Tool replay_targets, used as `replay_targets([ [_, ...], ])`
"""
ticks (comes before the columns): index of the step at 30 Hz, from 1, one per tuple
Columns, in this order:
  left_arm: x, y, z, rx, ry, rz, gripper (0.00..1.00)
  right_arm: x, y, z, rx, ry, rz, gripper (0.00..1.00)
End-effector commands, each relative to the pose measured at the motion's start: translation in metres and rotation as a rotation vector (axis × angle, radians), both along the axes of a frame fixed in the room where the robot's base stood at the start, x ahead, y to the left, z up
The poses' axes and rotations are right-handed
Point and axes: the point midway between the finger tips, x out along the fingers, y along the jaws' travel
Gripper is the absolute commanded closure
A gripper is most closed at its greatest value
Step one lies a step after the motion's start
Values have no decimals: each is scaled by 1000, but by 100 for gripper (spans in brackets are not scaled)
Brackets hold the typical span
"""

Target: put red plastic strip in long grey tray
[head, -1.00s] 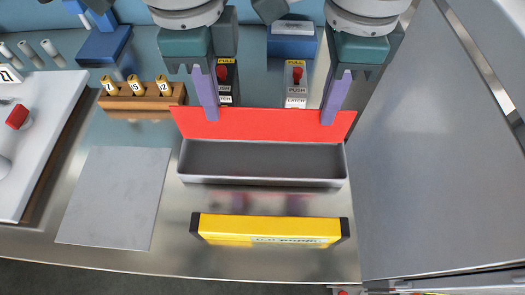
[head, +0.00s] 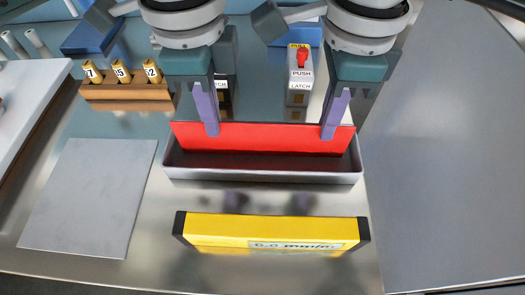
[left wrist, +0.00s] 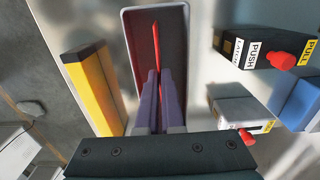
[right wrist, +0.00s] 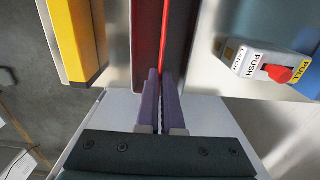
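The red plastic strip (head: 262,138) is held lengthwise along the long grey tray (head: 262,177), standing on edge. It hides the tray's back wall in the head view. In the left wrist view the strip (left wrist: 155,45) shows nearly edge-on within the outline of the tray (left wrist: 131,45); I cannot tell whether its lower edge touches the floor. My left gripper (head: 213,134) is shut on the strip's left part. My right gripper (head: 327,134) is shut on its right part. The purple fingers also close around it in the right wrist view (right wrist: 163,75).
A yellow box with black ends (head: 270,231) lies in front of the tray. A wooden rack with numbered yellow pegs (head: 125,91) and a grey plate (head: 90,195) are at left. A push-latch block (head: 299,78) stands behind. A large grey panel (head: 440,180) is at right.

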Motion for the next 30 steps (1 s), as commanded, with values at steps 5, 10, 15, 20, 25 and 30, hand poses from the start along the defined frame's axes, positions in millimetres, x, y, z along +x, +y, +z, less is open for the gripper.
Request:
replay_targets([
  [5, 0, 0, -2, 1, 0, 0, 80, 0, 0, -2, -1, 0, 0, 80],
  [10, 0, 0, -2, 1, 0, 0, 66, 0, 0, -2, 0, 0, 0, 66],
  [15, 0, 0, -2, 0, 0, 0, 66, 0, 0, -2, 0, 0, 0, 66],
  [20, 1, 0, 9, -2, -2, 0, 66, 0, 0, -2, 0, 0, 0, 66],
  [25, 2, 0, 43, -2, -6, -1, 66, 0, 0, -2, 0, 0, 0, 66],
  [30, 1, 0, 81, -2, -6, -2, 66, 0, 0, -2, 0, 0, 0, 66],
])
